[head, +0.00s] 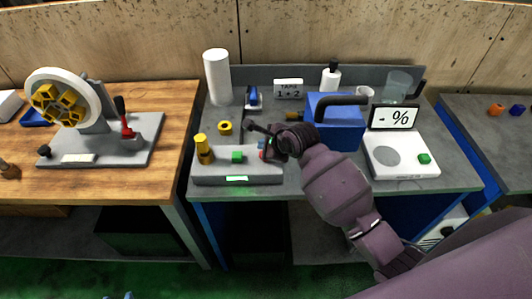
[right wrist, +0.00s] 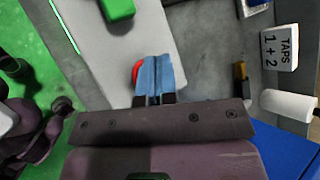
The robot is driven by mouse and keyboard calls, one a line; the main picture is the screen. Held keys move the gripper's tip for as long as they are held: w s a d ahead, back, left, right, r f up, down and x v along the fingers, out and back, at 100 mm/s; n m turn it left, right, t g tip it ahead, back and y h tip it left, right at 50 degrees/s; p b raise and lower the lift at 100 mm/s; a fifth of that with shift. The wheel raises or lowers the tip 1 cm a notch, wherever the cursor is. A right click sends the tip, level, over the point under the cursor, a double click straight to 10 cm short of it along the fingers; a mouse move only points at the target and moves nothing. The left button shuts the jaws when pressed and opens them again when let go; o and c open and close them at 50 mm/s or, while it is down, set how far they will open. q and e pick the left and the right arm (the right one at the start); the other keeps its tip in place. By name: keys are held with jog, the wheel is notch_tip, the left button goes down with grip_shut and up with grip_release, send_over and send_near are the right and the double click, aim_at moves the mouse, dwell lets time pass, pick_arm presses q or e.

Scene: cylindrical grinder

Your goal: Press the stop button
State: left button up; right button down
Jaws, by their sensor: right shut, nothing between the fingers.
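The grinder's grey control base (head: 210,179) stands at the front left of the middle bench. It carries a green button (head: 237,157), also in the right wrist view (right wrist: 117,8). The red stop button (head: 262,153) sits to its right, mostly hidden by my right gripper (head: 265,148). In the right wrist view, a red edge of the stop button (right wrist: 136,74) shows beside the blue fingertips of my right gripper (right wrist: 154,62). That gripper is shut and empty, over the button. I cannot tell whether it touches. My left gripper is not in view.
A blue block-shaped machine part (head: 335,120) with a black handle stands close right of my right gripper. A white scale-like device (head: 400,163) with a "- %" display is farther right. A white cylinder (head: 217,77) and a "TAPS 1+2" sign (head: 288,89) stand behind.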

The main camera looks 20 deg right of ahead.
jog(key=shift+f, duration=0.2)
dwell(0.3)
jog(key=shift+f+p, duration=0.2)
jog(key=shift+p, duration=0.15)
jog(key=shift+f, duration=0.6)
dwell(1.0)
jog(key=shift+r, duration=1)
jog(key=shift+r, duration=2.5)
